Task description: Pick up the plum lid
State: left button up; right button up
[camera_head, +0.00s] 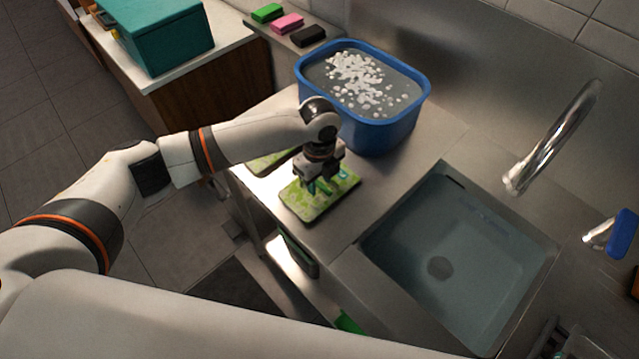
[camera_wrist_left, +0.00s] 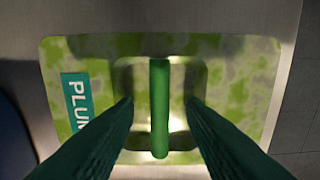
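The plum lid (camera_head: 307,207) lies flat on the metal counter near its front edge, left of the sink. In the left wrist view the lid (camera_wrist_left: 240,85) is mottled green and silver, with a teal label reading "PLU…" and a green bar handle (camera_wrist_left: 160,105) over a square recess. My left gripper (camera_head: 319,184) points down right over the lid. In its wrist view the fingers (camera_wrist_left: 159,104) stand either side of the handle, with a visible gap on both sides. My right gripper is not in view.
A blue tub (camera_head: 385,133) of water with white foam stands just behind the lid. Another greenish lid (camera_head: 262,164) lies to the left, partly hidden by my arm. The sink (camera_head: 450,265) is to the right, below a curved tap (camera_head: 550,140). Sponges (camera_head: 287,23) lie at the back.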

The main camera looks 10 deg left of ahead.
aim_at(320, 183)
pick_arm(q)
grip_shut()
notch_tip(320, 183, up, 10)
jog(key=b, duration=0.2)
dwell(0.4)
